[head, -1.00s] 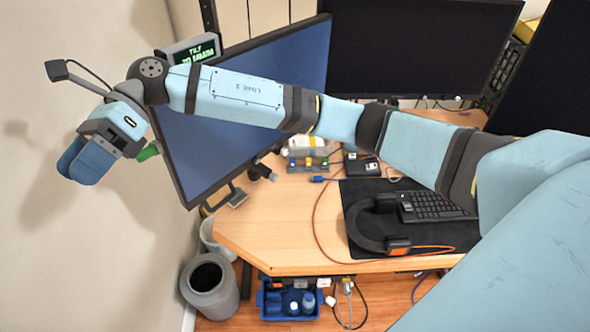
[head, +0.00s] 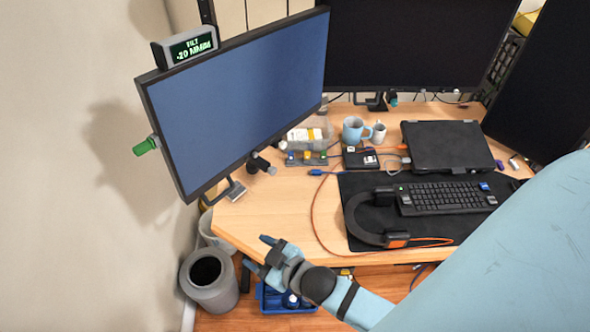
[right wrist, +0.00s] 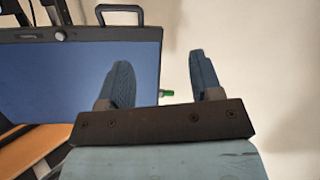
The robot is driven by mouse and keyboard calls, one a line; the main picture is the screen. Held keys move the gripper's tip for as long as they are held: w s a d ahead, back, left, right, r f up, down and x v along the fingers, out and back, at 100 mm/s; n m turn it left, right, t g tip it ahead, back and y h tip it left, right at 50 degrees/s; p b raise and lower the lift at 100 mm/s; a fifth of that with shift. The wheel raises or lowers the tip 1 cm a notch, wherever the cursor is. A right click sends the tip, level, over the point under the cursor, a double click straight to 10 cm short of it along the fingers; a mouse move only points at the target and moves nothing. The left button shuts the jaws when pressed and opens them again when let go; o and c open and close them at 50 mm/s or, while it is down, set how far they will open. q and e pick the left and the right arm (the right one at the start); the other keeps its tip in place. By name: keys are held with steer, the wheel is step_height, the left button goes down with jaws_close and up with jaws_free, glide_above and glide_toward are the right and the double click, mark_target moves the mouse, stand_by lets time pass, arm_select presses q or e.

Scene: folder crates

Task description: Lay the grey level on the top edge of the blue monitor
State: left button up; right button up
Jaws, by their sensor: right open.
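The grey level (head: 185,47), with green lettering reading TILT and a value near 20 MM/M, rests on the top edge of the blue monitor (head: 240,100), by its upper left corner. It appears to lie along the edge. The monitor, with a green knob on its left side, fills the left of the right wrist view (right wrist: 75,80), where it appears upside down. My right gripper (head: 257,252) is open and empty, low in front of the desk's front edge, well below and apart from the level. My left gripper is not in view.
A dark headset (head: 362,228), a keyboard (head: 445,198) and a closed laptop (head: 447,146) occupy the desk (head: 270,215). Mugs and cables lie behind. A grey bin (head: 212,290) and a blue caddy (head: 275,302) stand on the floor. The wall is close left of the monitor.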

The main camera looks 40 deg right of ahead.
steer(key=s+d+f+m+g+h, duration=0.1)
steer(key=s+d+f+m+g, duration=0.2)
steer(key=s+f, duration=0.4)
steer(key=shift+s+d+f+g+h, duration=0.35)
steer(key=shift+s+d+h, duration=0.1)
steer(key=shift+s, duration=0.4)
